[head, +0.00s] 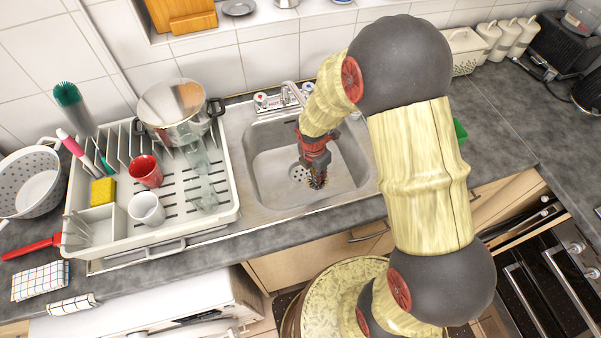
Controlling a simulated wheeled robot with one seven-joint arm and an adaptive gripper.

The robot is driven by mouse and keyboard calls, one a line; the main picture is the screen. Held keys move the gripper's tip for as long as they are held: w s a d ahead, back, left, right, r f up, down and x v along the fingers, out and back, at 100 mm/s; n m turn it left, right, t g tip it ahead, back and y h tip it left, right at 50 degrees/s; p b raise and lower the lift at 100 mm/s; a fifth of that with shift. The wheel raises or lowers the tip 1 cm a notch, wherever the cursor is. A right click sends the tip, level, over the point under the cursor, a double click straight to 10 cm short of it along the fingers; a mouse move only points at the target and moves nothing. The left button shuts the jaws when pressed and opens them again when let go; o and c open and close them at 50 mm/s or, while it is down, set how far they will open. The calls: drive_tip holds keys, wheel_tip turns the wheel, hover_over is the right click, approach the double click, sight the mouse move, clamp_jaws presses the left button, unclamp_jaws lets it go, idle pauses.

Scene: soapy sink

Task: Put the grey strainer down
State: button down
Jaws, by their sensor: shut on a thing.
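My gripper (317,176) points down into the metal sink (263,165), with its fingertips low over the basin. It is shut on the grey strainer (298,173), a small round piece with dark holes that shows just left of the fingertips. The fingers hide the right side of the strainer. I cannot tell whether it touches the sink floor, or whether the drain lies beneath it.
A faucet (290,97) stands behind the sink. On the left, a white dish rack (225,212) holds a pot (175,112), a red cup (146,171), a white cup (146,208) and glasses. A white colander (28,183) is at far left. The right counter (500,125) has free room.

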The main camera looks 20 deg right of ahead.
drive_tip(key=w+a+f+b, duration=0.1)
drive_tip(key=w+f, duration=0.2)
drive_tip(key=w, duration=0.3)
drive_tip(key=b, duration=0.2)
hover_over(302, 175)
drive_tip(key=f, duration=0.5)
drive_tip(key=shift+s+a, duration=0.2)
drive_tip(key=shift+s, duration=0.05)
drive_tip(key=shift+w+f, duration=0.15)
drive_tip(key=shift+f, duration=0.05)
drive_tip(key=shift+w+f+b, duration=0.15)
drive_tip(key=shift+f+b, duration=0.35)
drive_tip(key=shift+f, duration=1.1)
drive_tip(key=shift+f, duration=0.2)
drive_tip(key=c, duration=2)
unclamp_jaws()
drive_tip(key=shift+o, duration=0.6)
drive_tip(key=shift+r, duration=0.15)
